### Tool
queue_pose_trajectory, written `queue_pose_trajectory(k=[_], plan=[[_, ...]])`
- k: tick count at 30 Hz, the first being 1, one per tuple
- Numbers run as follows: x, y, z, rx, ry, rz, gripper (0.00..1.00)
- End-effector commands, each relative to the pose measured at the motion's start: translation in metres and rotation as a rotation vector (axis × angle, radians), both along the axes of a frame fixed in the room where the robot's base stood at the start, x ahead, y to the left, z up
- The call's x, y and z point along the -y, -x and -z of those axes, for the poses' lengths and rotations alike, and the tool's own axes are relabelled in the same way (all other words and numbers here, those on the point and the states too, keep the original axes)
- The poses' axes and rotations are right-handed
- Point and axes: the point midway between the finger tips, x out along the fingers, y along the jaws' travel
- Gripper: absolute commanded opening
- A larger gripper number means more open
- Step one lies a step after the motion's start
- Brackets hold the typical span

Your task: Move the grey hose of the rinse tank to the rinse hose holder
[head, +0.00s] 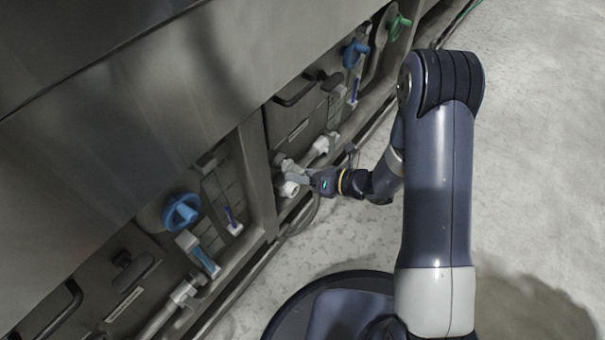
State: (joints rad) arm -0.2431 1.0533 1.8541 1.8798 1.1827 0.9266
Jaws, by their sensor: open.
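My gripper (291,174) is at the lower front of the steel machine, with its grey fingers pointing left toward the panel. A pale round fitting (289,189) is right at the fingers; I cannot tell whether they touch it. A grey hose (303,217) hangs in a loop below this fitting, close to the floor. Its upper end is partly hidden by the gripper and fitting. Another pale fitting (321,145) sits on the panel farther back. I cannot tell which fitting is the rinse hose holder.
A blue handwheel (181,212) and a blue-handled valve (203,257) are on the nearer panel. A smaller blue knob (355,53) and a green knob (398,25) are farther back. A pipe or rail runs along the machine's foot.

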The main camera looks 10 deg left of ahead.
Motion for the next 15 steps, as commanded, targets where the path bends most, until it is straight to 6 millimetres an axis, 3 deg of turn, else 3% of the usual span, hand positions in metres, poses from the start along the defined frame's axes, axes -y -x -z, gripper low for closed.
queue_pose_trajectory(k=[7, 15], plan=[[0.013, 0.001, -0.006, -0.002, 0.001, 0.004, 0.55], [0.06, 0.008, -0.022, -0.002, 0.0, 0.007, 0.55]])
